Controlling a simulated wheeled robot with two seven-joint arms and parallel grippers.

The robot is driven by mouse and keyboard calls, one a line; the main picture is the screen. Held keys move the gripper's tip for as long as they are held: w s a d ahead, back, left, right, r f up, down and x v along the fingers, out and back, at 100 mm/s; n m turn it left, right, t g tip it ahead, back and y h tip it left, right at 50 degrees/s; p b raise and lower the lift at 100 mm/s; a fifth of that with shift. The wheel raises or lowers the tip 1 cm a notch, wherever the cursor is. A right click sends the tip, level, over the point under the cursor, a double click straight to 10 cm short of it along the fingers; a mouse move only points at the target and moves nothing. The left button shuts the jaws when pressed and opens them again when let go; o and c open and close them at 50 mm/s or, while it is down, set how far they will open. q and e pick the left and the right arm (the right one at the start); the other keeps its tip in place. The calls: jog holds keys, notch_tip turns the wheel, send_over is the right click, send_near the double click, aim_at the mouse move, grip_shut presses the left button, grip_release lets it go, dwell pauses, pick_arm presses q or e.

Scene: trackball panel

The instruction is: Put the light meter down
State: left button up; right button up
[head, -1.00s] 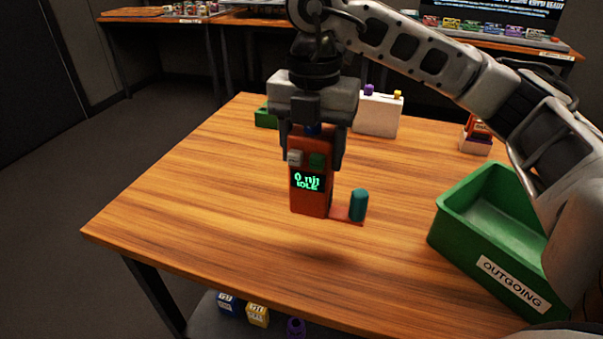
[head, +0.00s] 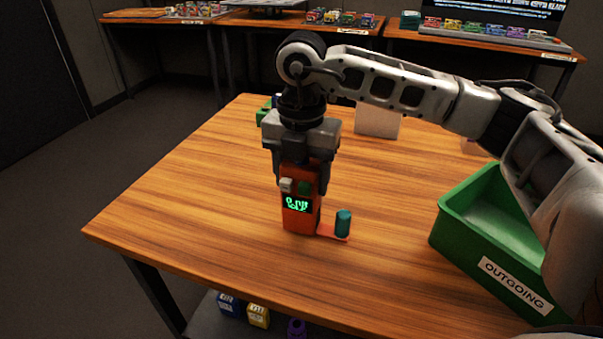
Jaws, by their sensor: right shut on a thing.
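The light meter is an orange upright box (head: 300,218) with a small lit green display, a grey button and a green button on its front. A flat orange foot juts out at its lower right, with a teal cylinder (head: 343,224) standing at it. My right gripper (head: 301,178) points down and is shut on the meter's upper part, one finger on each side. The meter is upright, low over the wooden table (head: 200,205); I cannot tell whether its base touches the top. My left gripper is not in view.
A green OUTGOING tray (head: 455,238) stands at the table's right. A white box (head: 378,122) and a green object (head: 265,112) are at the back, partly behind my arm. The table's left and front are clear. Blue and yellow items (head: 258,315) sit on a shelf below.

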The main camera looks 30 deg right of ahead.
jog(key=o, duration=1.4)
jog(key=shift+r, duration=0.45)
notch_tip(320, 180, up, 11)
jog(key=shift+r+p, duration=0.2)
jog(key=shift+p, duration=0.55)
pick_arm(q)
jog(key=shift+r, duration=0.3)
pick_arm(e)
jog(key=shift+s+f, duration=0.1)
